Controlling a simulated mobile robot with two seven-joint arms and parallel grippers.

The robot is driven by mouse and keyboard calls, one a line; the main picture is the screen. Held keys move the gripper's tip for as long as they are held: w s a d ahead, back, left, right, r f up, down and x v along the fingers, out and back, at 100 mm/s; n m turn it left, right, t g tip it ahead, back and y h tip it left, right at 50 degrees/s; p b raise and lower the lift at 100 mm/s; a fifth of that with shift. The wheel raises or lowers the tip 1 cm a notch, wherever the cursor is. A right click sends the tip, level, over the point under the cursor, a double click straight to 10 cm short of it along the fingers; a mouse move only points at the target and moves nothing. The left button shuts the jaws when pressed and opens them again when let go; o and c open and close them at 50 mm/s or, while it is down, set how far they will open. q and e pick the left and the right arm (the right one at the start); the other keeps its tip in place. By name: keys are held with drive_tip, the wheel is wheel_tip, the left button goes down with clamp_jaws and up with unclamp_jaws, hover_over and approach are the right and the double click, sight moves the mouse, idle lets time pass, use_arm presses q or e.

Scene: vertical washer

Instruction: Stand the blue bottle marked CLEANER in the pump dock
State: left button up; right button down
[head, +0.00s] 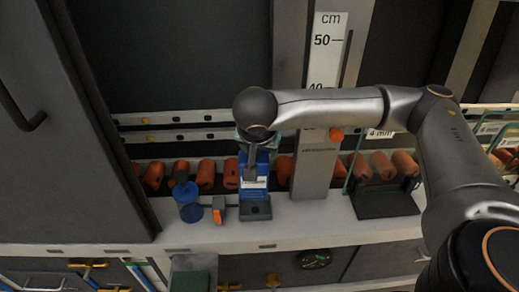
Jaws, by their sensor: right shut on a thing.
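My right arm reaches in from the right, and its right gripper (252,168) points down at the shelf, shut on the blue bottle (262,158). The gripper covers much of the bottle, and its marking cannot be read. Directly below is a small dark block with a round mark on its front, which looks like the pump dock (257,209). The bottle appears upright at the dock; whether its base touches the dock is hidden. My left gripper is not in view.
Orange rolls (206,174) line the back. A grey column (315,165) rises at right. The shelf front (310,228) is clear.

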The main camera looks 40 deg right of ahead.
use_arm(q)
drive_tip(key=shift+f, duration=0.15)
use_arm(e)
drive_tip(key=shift+s+d, duration=0.2)
drive_tip(key=shift+d, duration=0.15)
idle(0.6)
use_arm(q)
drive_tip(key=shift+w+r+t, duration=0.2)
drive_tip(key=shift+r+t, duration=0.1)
use_arm(e)
drive_tip(key=shift+r, duration=0.1)
idle(0.4)
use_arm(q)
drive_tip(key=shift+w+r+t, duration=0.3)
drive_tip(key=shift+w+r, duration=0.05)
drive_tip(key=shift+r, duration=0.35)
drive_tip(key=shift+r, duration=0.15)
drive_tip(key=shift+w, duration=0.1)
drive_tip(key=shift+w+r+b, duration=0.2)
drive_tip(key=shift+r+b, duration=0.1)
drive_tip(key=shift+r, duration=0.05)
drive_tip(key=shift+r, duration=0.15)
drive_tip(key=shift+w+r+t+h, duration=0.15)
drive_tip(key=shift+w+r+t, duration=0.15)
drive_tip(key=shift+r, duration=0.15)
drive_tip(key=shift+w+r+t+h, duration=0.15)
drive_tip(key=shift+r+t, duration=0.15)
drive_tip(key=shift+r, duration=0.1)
use_arm(e)
drive_tip(key=shift+f, duration=0.3)
